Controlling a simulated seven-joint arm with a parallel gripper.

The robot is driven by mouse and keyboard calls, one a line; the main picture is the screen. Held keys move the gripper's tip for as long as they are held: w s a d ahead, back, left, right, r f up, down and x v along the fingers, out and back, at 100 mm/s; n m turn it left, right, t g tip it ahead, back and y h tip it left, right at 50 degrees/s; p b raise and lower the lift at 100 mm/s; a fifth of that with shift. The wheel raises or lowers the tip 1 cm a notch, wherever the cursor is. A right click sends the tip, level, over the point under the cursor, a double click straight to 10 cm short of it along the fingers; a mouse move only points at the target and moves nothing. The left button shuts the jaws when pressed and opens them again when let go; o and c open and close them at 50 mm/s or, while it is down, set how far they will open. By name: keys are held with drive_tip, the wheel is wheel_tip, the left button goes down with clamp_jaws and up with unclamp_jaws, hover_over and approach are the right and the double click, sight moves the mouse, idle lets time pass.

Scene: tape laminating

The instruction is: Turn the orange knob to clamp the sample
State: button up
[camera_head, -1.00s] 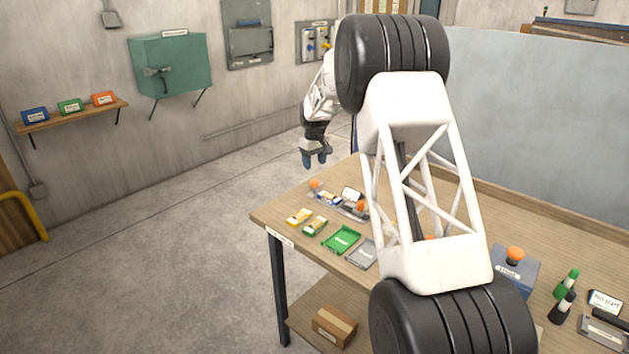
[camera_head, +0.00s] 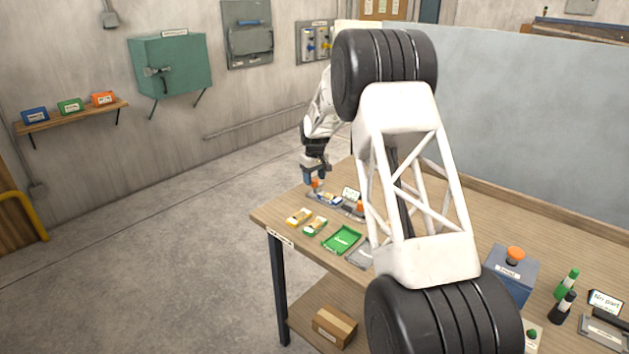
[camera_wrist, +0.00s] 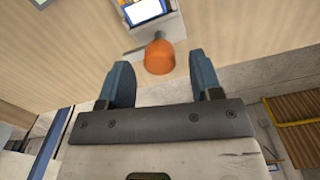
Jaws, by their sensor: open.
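The orange knob (camera_wrist: 159,57) shows in the wrist view between and just past the tips of my gripper (camera_wrist: 162,75). My gripper is open, one blue finger on each side of the knob, with a visible gap to it on both sides. In the head view my gripper (camera_head: 315,181) is right over the knob (camera_head: 315,184) at the left end of a small fixture (camera_head: 328,199) on the table. The sample cannot be made out clearly; a blue and white piece (camera_wrist: 148,10) sits on the fixture at the top of the wrist view.
A second orange knob (camera_head: 360,205) stands at the fixture's right. Yellow (camera_head: 299,217) and green (camera_head: 315,226) pieces, a green tray (camera_head: 342,240) and a grey tray (camera_head: 361,256) lie in front. My arm hides the table's middle. The table's left edge is close to the fixture.

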drive_tip(key=shift+f, duration=0.65)
drive_tip(key=c, duration=0.9)
